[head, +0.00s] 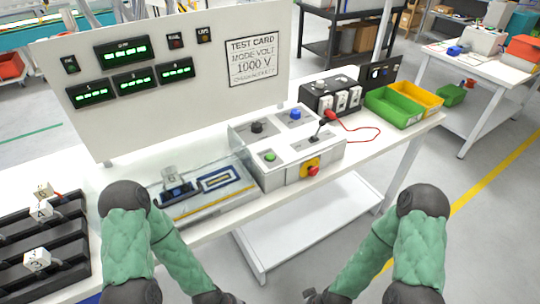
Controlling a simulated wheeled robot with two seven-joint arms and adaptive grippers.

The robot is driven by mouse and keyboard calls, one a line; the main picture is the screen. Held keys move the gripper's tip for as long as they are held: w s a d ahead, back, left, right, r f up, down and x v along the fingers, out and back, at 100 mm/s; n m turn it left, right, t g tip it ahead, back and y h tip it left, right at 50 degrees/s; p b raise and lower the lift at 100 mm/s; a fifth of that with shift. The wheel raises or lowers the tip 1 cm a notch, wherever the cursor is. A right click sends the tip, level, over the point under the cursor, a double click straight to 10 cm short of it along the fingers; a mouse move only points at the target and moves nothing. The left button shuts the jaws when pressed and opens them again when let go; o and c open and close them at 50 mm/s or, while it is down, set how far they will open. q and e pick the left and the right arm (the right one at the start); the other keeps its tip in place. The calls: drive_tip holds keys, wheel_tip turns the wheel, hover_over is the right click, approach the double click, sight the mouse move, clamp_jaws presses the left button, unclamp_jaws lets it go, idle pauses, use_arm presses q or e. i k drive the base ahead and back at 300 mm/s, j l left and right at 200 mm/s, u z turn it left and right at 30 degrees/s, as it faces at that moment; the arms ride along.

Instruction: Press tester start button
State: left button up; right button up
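The tester (275,183) is a light grey box on the white bench. Its top carries a green button (270,156) at front left, a black knob (257,127), a blue knob or button (295,114) and a small dark lever (314,138). A red button on a yellow plate (311,169) is on its front face. No label for start is readable. My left gripper (222,298) and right gripper (318,298) are at the bottom edge, mostly cut off, below and apart from the tester. Their fingers are not clear.
A clear-lidded fixture (205,192) stands left of the tester. A black rack (40,245) with numbered white blocks is at far left. A panel (170,80) with green displays stands behind. A socket box (330,95) with a red lead and green and yellow bins (393,107) are right.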

sight(270, 156)
drive_tip(key=i+l+u, duration=0.1)
drive_tip(key=l+u, duration=0.2)
drive_tip(key=l, duration=0.9)
drive_tip(key=l+u, duration=0.3)
drive_tip(key=l, duration=0.9)
